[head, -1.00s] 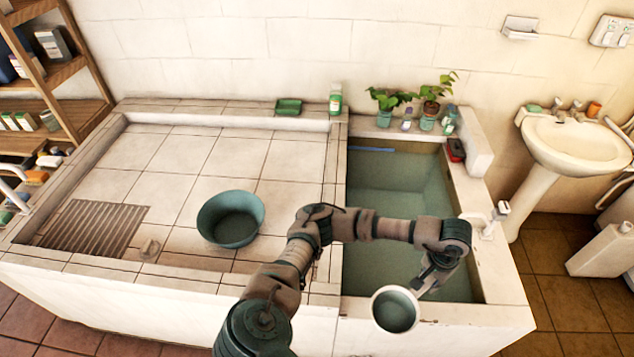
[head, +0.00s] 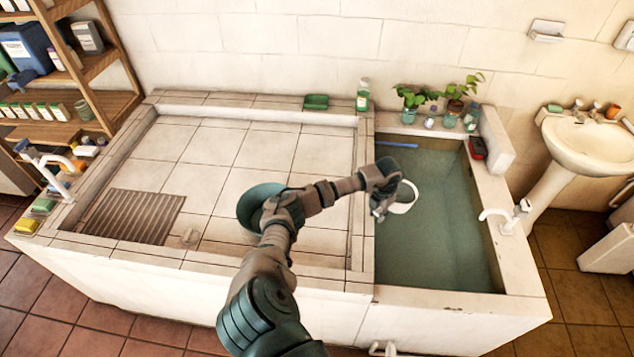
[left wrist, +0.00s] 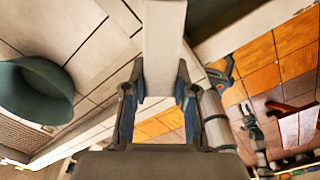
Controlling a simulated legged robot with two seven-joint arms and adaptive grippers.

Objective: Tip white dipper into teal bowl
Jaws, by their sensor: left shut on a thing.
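The white dipper (head: 403,208) is over the left side of the water basin in the head view. My left gripper (head: 380,208) is shut on its handle (left wrist: 164,45), which runs up between the fingers in the left wrist view. What the dipper holds is not clear. The teal bowl (head: 250,204) stands on the tiled counter, left of the dipper and apart from it. My left arm covers part of the bowl in the head view. The bowl also shows at the left of the left wrist view (left wrist: 38,88). My right gripper is not in view.
The water basin (head: 440,230) lies right of the tiled counter (head: 210,150), with a raised ledge (head: 361,200) between them. Potted plants (head: 412,98) and a green bottle (head: 362,95) stand along the back. A drain grate (head: 132,216) is at the counter's left.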

